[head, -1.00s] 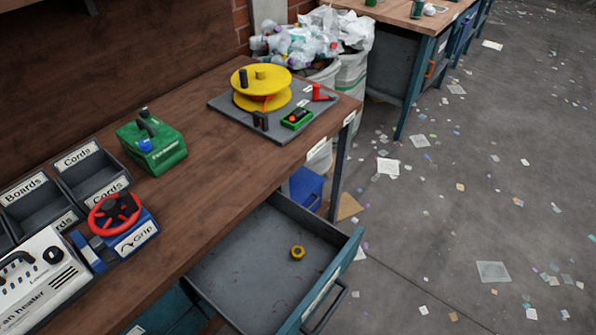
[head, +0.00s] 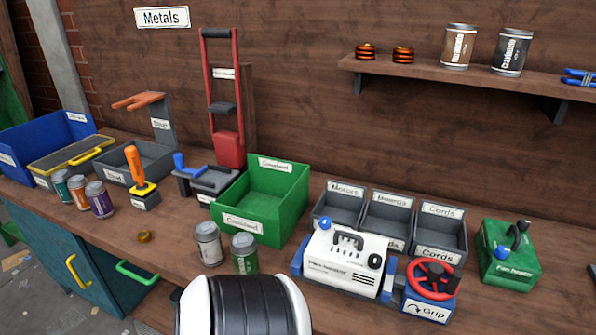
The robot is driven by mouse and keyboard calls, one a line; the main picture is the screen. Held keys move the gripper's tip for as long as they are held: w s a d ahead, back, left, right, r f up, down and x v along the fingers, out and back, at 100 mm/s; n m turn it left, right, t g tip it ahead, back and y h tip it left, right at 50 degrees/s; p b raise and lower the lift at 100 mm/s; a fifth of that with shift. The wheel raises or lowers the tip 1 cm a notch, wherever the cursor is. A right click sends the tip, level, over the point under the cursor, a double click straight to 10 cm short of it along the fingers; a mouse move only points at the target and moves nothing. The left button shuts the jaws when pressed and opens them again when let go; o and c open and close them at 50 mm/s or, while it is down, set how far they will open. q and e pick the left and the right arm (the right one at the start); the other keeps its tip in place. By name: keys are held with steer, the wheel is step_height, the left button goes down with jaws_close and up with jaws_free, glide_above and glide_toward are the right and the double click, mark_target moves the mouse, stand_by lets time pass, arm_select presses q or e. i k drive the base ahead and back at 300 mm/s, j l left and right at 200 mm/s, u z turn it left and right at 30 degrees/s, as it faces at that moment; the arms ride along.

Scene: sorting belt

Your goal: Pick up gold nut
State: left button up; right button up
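A small dull-gold piece (head: 143,237), which looks like a nut, lies on the wooden bench near its front edge. It is between the orange-handled tool and the grey can, touching neither. The gold nut seen earlier in the open drawer is outside the present head view, and so is that drawer. Neither gripper is in view.
An orange-handled tool (head: 138,173) and several cans, one purple (head: 98,201), stand left of the gold piece. A grey can (head: 208,243) and green can (head: 244,254) stand right. Behind are a green bin (head: 297,203) and a crank device (head: 207,180). Bare bench surrounds the piece.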

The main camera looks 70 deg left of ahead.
mark_target(143, 237)
steer(key=u, duration=0.45)
steer(key=k+j+u, duration=0.1)
steer(key=u, duration=0.8)
steer(key=j+u, duration=0.1)
steer(key=u, duration=0.4)
steer(key=j+u, duration=0.1)
steer(key=u, duration=0.35)
steer(key=j+u, duration=0.1)
steer(key=u, duration=0.35)
steer(key=j+u, duration=0.1)
steer(key=u, duration=0.35)
steer(key=i+j+z, duration=0.15)
steer(key=j, duration=0.25)
steer(key=i+j+z, duration=0.15)
steer(key=j, duration=0.2)
steer(key=i+j+z, duration=0.2)
steer(key=j, duration=0.25)
steer(key=j+z, duration=0.15)
steer(key=j, duration=0.25)
steer(key=i, duration=0.05)
